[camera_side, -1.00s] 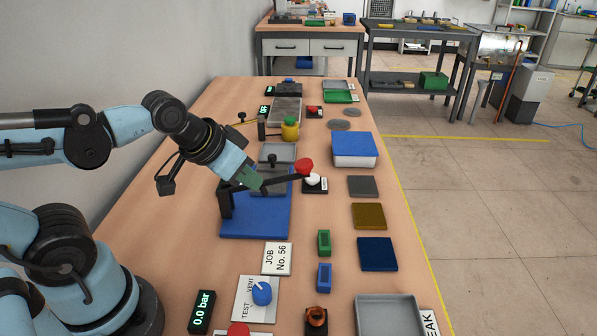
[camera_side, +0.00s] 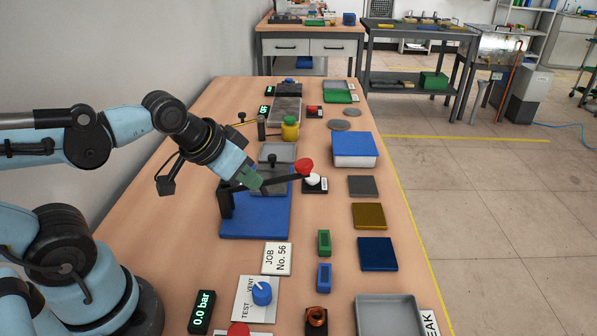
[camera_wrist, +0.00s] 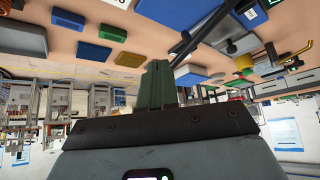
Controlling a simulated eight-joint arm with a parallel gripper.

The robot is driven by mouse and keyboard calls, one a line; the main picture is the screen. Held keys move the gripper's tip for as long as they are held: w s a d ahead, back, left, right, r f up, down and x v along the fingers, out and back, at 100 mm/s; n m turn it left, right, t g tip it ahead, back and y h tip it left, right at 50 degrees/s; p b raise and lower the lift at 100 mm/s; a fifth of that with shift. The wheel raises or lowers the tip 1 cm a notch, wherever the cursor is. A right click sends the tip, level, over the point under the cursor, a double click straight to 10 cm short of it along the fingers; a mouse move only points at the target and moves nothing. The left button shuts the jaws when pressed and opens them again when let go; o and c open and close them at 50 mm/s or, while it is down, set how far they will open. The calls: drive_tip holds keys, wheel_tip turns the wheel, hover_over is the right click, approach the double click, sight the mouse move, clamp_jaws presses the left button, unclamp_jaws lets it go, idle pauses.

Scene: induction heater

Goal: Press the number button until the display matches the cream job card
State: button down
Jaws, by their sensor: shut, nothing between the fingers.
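The job card (camera_side: 277,258) is pale and reads "JOB No. 56"; it lies flat in front of the blue lever fixture. A white round button (camera_side: 313,180) sits on a small black base with a label, just right of the fixture and partly behind the lever's red knob. A small green-lit display (camera_side: 265,109) stands at the far left of the bench; its digits are too small to read. My gripper (camera_side: 252,179) has green fingers, shut and empty, above the blue fixture and close to its black lever. The shut fingers also show in the wrist view (camera_wrist: 155,84).
The black lever with its red knob (camera_side: 304,165) reaches over the blue fixture base (camera_side: 255,222). A "0.0 bar" display (camera_side: 201,312) and a blue dial (camera_side: 262,292) are at the near left. Coloured plates and a grey tray (camera_side: 390,300) line the right.

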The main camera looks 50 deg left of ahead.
sight(310, 178)
drive_tip(key=w+m, duration=0.1)
drive_tip(key=w, duration=0.2)
drive_tip(key=w+a+r+m, duration=0.1)
drive_tip(key=w+m, duration=0.1)
drive_tip(key=w, duration=0.1)
drive_tip(key=w+r+m, duration=0.1)
drive_tip(key=w, duration=0.2)
drive_tip(key=shift+w+a+r+m+t+h, duration=0.1)
drive_tip(key=shift+w+a+m+t+h, duration=0.05)
drive_tip(key=shift+m+t+h, duration=0.2)
drive_tip(key=w+a+f+m, duration=0.1)
drive_tip(key=w+a+m, duration=0.1)
drive_tip(key=w, duration=0.4)
drive_tip(key=w+a+f+m+t, duration=0.1)
drive_tip(key=w+a+f+m, duration=0.1)
drive_tip(key=w+m, duration=0.2)
drive_tip(key=shift+w+a+h, duration=0.15)
drive_tip(key=shift+w+h, duration=0.2)
drive_tip(key=shift+w, duration=0.55)
drive_tip(key=shift+f, duration=0.1)
drive_tip(key=shift+f, duration=4.25)
drive_tip(key=shift+f, duration=0.1)
drive_tip(key=shift+f, duration=0.3)
